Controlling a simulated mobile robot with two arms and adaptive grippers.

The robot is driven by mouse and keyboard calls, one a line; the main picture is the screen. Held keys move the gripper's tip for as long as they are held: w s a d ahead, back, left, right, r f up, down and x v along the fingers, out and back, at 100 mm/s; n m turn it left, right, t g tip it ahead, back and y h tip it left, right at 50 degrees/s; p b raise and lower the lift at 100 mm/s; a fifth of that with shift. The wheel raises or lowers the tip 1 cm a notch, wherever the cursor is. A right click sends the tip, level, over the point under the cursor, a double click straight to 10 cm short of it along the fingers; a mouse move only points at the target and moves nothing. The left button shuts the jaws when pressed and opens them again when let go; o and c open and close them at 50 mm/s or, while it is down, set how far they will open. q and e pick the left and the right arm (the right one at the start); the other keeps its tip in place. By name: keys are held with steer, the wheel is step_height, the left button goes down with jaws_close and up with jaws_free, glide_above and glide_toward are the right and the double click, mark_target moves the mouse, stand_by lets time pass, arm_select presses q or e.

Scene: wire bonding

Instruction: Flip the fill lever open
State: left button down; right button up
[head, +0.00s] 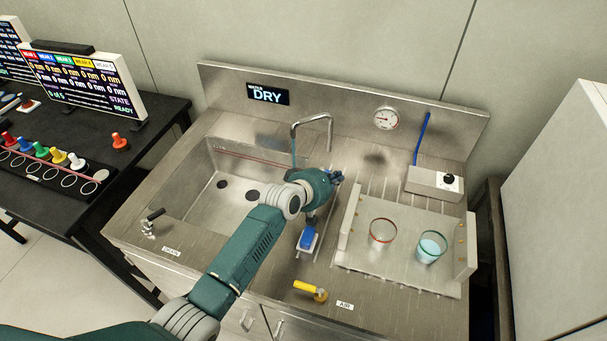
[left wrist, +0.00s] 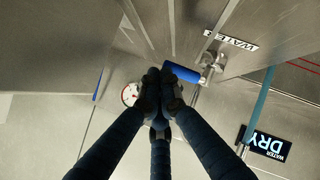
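In the left wrist view a blue lever handle (left wrist: 181,72) sits on a metal valve (left wrist: 208,68) beside a WATER label (left wrist: 230,40). My left gripper (left wrist: 160,80) has its dark fingers drawn together, with the tips right at the near end of the blue handle. I cannot tell whether they touch it. In the head view my left gripper (head: 335,178) is behind the wrist, right of the sink and below the faucet (head: 312,122); the hand hides most of the lever there. My right gripper is not in view.
A DRY display (head: 267,95) and gauge (head: 386,118) are on the backsplash. The sink (head: 215,205) lies left. A black drain lever (head: 154,215), yellow air lever (head: 310,290) and blue block (head: 307,238) surround my arm. Two beakers (head: 382,232) (head: 431,247) stand right.

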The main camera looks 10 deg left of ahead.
arm_select(q)
steer(key=shift+d, duration=0.15)
steer(key=shift+w+a, duration=0.1)
steer(key=shift+a, duration=0.35)
steer(key=shift+w+a+b, duration=0.25)
steer(key=shift+w+b, duration=0.1)
steer(key=shift+w, duration=0.05)
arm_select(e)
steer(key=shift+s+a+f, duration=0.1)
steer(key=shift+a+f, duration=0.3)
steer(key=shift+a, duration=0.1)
arm_select(q)
steer(key=shift+a, duration=0.1)
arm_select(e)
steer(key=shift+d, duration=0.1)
